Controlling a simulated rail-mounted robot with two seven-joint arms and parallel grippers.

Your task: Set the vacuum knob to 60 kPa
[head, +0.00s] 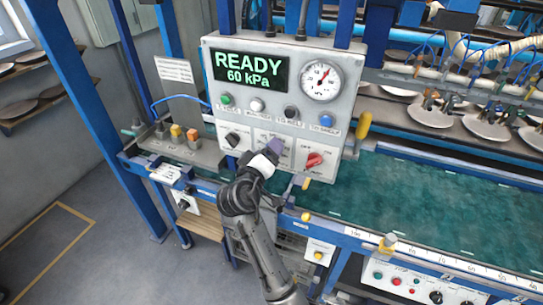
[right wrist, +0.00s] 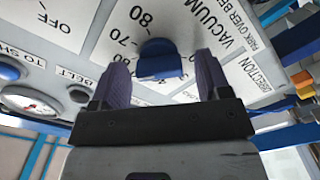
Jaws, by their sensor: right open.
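The grey control panel (head: 285,65) carries a display (head: 248,71) that reads "READY 60 kPa". My right gripper (head: 272,148) is at the middle dial of its lower row and hides the knob there in the head view. In the right wrist view the blue vacuum knob (right wrist: 160,60) sits on a white plate marked VACUUM, with 80 and 70 legible. My right gripper (right wrist: 163,68) is open, one purple finger on each side of the knob, with gaps visible. The knob's pointer mark is not clear. My left gripper is not in view.
A round gauge (head: 322,80) is at the panel's upper right, above a row of coloured buttons. A black knob (head: 233,139) and a red knob (head: 315,159) flank the middle dial. The green belt (head: 420,205) and blue frame lie to the right.

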